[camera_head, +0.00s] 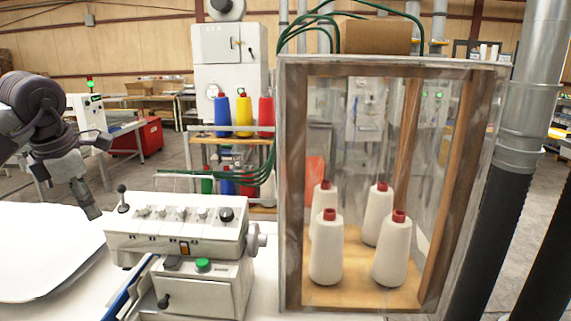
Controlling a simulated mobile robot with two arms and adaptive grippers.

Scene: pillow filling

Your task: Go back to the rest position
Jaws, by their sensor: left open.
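My left arm comes in from the left edge, and my left gripper (90,208) points down beside the grey control box. It is open, with nothing seen between its fingers. A white, smooth, rounded piece (40,250) lies below it at the lower left; I cannot tell whether it is a pillow. The gripper appears above and apart from it. My right gripper is not in view.
A grey machine (175,225) with knobs and a green button (203,265) stands right of the gripper. A framed clear cabinet (290,200) holds several white cones (325,250). A pipe (530,100) stands at the right. Shelved coloured spools (243,115) are behind.

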